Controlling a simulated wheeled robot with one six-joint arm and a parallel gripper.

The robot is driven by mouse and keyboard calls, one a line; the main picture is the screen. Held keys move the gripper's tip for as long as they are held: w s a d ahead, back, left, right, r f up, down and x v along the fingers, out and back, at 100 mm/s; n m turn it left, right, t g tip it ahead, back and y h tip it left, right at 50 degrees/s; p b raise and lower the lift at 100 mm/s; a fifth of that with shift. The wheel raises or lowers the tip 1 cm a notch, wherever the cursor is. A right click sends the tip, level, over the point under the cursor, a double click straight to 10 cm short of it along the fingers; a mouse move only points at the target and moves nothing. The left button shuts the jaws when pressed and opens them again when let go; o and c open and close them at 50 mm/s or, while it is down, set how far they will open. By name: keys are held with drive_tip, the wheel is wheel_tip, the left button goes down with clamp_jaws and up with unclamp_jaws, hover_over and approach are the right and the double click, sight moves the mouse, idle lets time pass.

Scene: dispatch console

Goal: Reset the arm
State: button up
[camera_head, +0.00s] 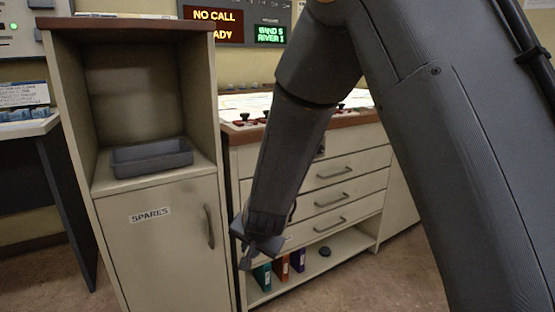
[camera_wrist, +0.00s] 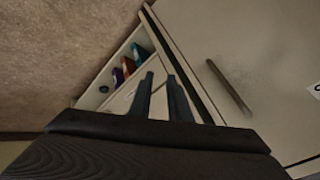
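My arm (camera_head: 290,140) comes down from the upper right in the head view and hangs in front of the drawer unit. My gripper (camera_head: 256,258) is at its lower end, pointing down, near the right edge of the spares cabinet and above the binders on the low shelf. In the wrist view the two dark fingers of my gripper (camera_wrist: 160,98) stand apart with a gap between them. Nothing is seen between them.
The spares cabinet (camera_head: 150,245) stands at left, with a grey tray (camera_head: 152,158) in its open niche. The drawer unit (camera_head: 335,172) has several drawers and a low shelf with binders (camera_head: 281,267) and a dark round object (camera_head: 325,252). Floor (camera_wrist: 60,60) lies open before it.

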drive_tip(key=s+d+r+n+g+h, duration=0.1)
drive_tip(key=s+d+r+n+g, duration=0.2)
drive_tip(key=s, duration=0.7)
drive_tip(key=s+d+r+n+g, duration=0.15)
drive_tip(key=s+n, duration=0.25)
drive_tip(key=s, duration=0.6)
drive_tip(key=s+d+r+n+g+h, duration=0.1)
drive_tip(key=s+d+r+n+g, duration=0.2)
drive_tip(key=s, duration=0.7)
drive_tip(key=d+r+m+p, duration=0.2)
drive_tip(key=d+r+p, duration=0.7)
drive_tip(key=r+p, duration=0.2)
drive_tip(key=s+d+r+m+p, duration=0.1)
drive_tip(key=d+r+m+p, duration=0.2)
drive_tip(key=d+r+p, duration=0.7)
wheel_tip(320, 180, up, 3)
drive_tip(key=p, duration=0.5)
drive_tip(key=shift+s+f+t, duration=0.15)
drive_tip(key=shift+f+t, duration=0.05)
drive_tip(key=shift+t, duration=0.15)
drive_tip(key=shift+d, duration=0.1)
